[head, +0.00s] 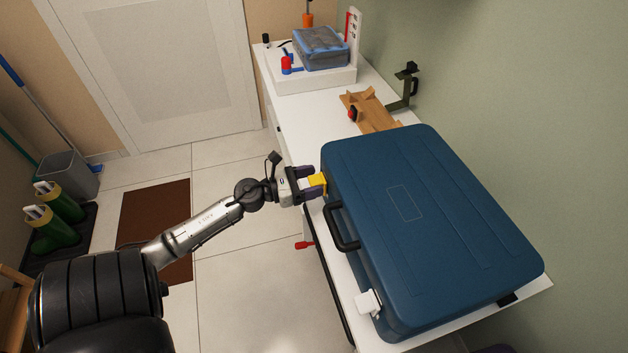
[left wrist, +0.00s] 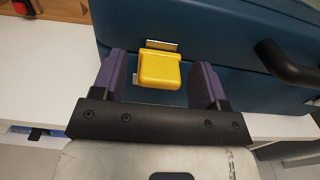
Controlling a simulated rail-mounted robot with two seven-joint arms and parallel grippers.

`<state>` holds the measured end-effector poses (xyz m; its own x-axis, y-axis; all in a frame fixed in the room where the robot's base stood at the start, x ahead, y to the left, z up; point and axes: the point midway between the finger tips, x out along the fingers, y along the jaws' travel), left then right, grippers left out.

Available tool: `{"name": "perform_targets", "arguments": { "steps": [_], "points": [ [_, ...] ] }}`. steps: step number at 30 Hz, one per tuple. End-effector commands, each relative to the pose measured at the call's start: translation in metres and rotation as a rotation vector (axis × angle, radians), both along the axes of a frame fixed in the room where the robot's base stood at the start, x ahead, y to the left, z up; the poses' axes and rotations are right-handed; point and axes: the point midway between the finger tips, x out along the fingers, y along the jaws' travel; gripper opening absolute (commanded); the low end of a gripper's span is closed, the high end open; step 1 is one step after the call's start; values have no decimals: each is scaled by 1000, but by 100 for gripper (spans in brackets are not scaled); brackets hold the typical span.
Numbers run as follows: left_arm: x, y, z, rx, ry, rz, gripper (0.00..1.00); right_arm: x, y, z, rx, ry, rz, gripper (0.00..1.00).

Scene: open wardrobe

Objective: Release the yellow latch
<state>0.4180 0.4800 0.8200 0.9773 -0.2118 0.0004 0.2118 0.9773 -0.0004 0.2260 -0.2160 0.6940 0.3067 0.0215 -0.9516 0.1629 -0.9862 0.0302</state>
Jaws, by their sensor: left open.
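A blue suitcase (head: 415,220) lies flat and closed on the white counter, its black handle (head: 341,227) facing my side. The yellow latch (head: 317,181) sits on the suitcase's front side, left of the handle. In the left wrist view the yellow latch (left wrist: 160,69) hangs below a small metal plate. My left gripper (head: 314,183) is open at the latch, with one purple finger on each side of it; gaps show between the fingers and the latch. In the left wrist view the gripper (left wrist: 155,82) straddles it. A white latch (head: 368,303) is at the near end. My right gripper is not visible.
The white counter (head: 379,92) holds a wooden fixture (head: 373,112) with a red knob behind the suitcase, and a blue container (head: 321,47) on a white base further back. A red-handled item (head: 304,245) sticks out from the counter front. The floor left of the counter is mostly open.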

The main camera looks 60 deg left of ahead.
Motion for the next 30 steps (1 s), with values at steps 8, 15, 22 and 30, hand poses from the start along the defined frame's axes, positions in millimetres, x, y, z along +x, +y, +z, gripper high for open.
{"name": "perform_targets", "arguments": {
  "steps": [8, 15, 22, 30],
  "points": [
    [9, -2, 0, 1, 0, 1, 67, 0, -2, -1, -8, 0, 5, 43],
    [9, -2, 0, 1, 0, 1, 65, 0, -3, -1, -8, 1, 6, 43],
    [9, -2, 0, 1, 0, 1, 43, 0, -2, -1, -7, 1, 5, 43],
    [9, -2, 0, 0, -1, 1, 24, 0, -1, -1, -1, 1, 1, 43]
  ]
}}
